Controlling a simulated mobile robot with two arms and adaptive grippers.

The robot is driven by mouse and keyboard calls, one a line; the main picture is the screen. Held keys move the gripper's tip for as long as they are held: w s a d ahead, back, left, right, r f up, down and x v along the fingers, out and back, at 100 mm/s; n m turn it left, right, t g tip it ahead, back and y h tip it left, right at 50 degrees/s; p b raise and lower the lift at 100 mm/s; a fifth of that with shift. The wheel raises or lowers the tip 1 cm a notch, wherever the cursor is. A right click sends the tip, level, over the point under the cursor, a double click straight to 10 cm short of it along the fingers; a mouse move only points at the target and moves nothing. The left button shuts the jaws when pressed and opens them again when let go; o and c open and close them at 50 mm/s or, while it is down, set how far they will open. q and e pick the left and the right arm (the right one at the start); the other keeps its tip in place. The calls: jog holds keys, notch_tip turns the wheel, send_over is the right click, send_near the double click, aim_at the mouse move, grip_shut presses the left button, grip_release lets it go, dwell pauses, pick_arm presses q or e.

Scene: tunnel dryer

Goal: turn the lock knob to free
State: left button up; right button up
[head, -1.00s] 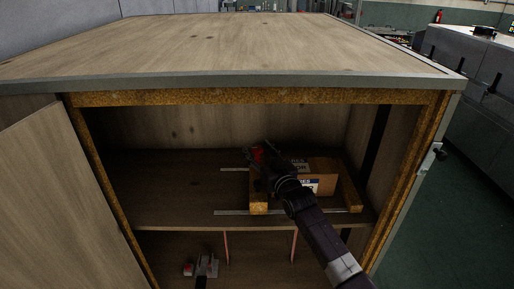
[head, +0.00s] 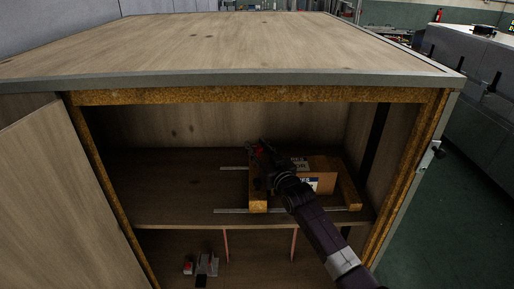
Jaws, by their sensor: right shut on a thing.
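My right gripper (head: 259,151) reaches into the cabinet from the lower right. It is shut at the back end of the left wooden rail (head: 258,203) on the middle shelf. A small red part shows between its dark fingers, which I take to be the lock knob (head: 259,148); the fingers hide most of it, so its setting cannot be read. A cardboard box (head: 322,178) with a white label sits between the left rail and the right wooden rail (head: 348,193), partly behind my right arm. My left gripper cannot be made out.
Metal strips (head: 233,211) run across the shelf under the rails. A red and grey fitting (head: 206,265) stands on the lower level. The cabinet door (head: 62,200) is open at left, and a latch with a black knob (head: 438,153) is at right. The shelf's left part is clear.

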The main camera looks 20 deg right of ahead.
jog(key=shift+r+n+y+b, duration=0.3)
jog(key=shift+n+y+b, duration=0.2)
jog(key=shift+y+b, duration=0.25)
jog(key=shift+f+y, duration=0.1)
jog(key=shift+y, duration=0.25)
jog(key=o, duration=1.2)
jog(key=shift+f, duration=0.1)
jog(key=shift+c, duration=0.2)
jog(key=shift+f, duration=0.1)
jog(key=shift+s+d, duration=0.15)
jog(key=shift+s, duration=0.3)
jog(key=v, duration=1.1)
jog(key=shift+r, duration=0.2)
